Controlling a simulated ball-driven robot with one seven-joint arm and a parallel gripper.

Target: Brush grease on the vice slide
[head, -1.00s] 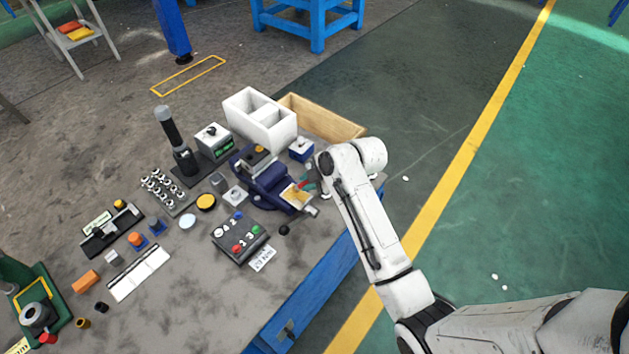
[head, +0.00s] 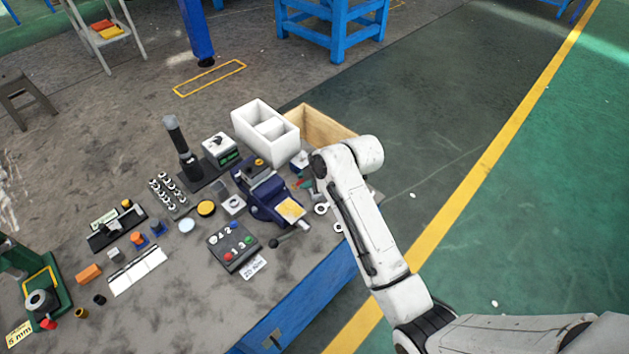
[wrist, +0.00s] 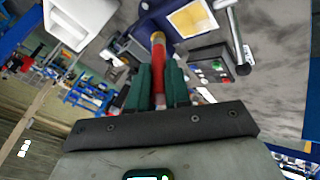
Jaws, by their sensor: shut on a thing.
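The blue vice (head: 262,193) stands near the right end of the bench, with a pale yellow patch (head: 290,211) on its right part. The patch also shows at the top of the wrist view (wrist: 193,18), beside the vice's grey bar handle (wrist: 237,40). My gripper (wrist: 163,80) has green fingers shut on a red brush (wrist: 158,55) with a tan tip. The tip points toward the vice, left of the patch in the wrist view; I cannot tell if it touches. In the head view my arm largely hides the gripper.
A white divided bin (head: 265,132) and a wooden box (head: 318,128) stand behind the vice. A button box (head: 232,245) is in front-left of it. A round yellow-topped tin (head: 206,208), a black post (head: 181,145) and several small parts crowd the bench's left side.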

